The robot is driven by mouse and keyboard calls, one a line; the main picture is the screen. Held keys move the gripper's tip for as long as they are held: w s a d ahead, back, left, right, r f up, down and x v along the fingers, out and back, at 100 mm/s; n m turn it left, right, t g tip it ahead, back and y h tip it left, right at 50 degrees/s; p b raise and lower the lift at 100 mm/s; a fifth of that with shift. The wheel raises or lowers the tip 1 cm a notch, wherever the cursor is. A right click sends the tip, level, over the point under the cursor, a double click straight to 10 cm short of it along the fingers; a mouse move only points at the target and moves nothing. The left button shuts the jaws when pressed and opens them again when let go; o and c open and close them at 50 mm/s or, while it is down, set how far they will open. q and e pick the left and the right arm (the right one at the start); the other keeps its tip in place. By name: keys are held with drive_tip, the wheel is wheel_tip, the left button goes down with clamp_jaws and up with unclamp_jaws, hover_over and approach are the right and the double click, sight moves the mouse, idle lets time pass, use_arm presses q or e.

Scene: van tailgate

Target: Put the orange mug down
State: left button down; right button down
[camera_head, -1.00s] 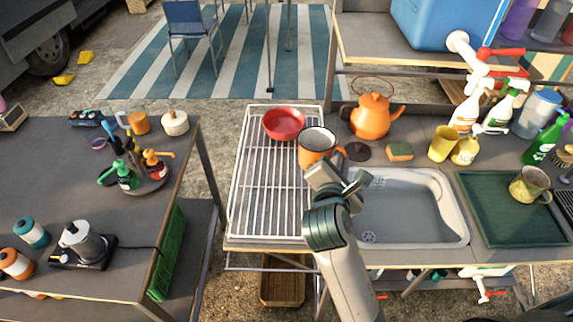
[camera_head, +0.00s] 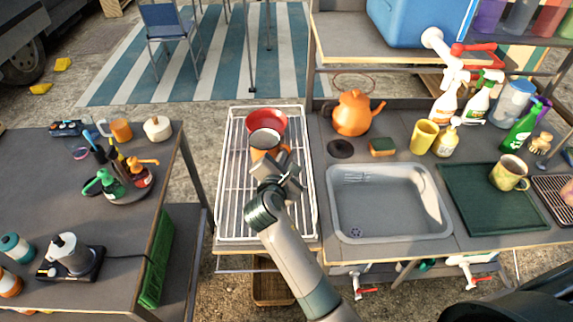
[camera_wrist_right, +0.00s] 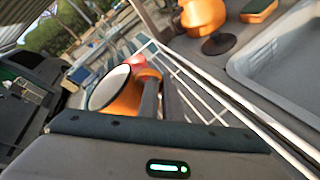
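The orange mug (camera_head: 264,152), with a white inside and dark rim, is upright over the white wire drying rack (camera_head: 235,190), just in front of the red bowl (camera_head: 280,122) and hiding part of it. My right gripper (camera_head: 277,172) is at the mug's near side, shut on its handle. In the right wrist view the mug (camera_wrist_right: 122,104) is left of the fingers (camera_wrist_right: 160,98), its handle at their tips. I cannot tell whether the mug's base touches the rack. My left gripper is not in view.
The near part of the rack is bare. Right of it are a grey sink (camera_head: 390,205), an orange kettle (camera_head: 353,113) and a sponge (camera_head: 382,147). A green mat (camera_head: 480,215) holds a patterned mug (camera_head: 508,173). A side table (camera_head: 110,225) stands left, across a gap.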

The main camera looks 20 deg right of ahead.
drive_tip(key=shift+f+p, duration=0.35)
drive_tip(key=shift+f, duration=1.65)
drive_tip(key=c, duration=1.9)
unclamp_jaws()
drive_tip(key=shift+c, duration=0.2)
drive_tip(key=shift+s, duration=0.1)
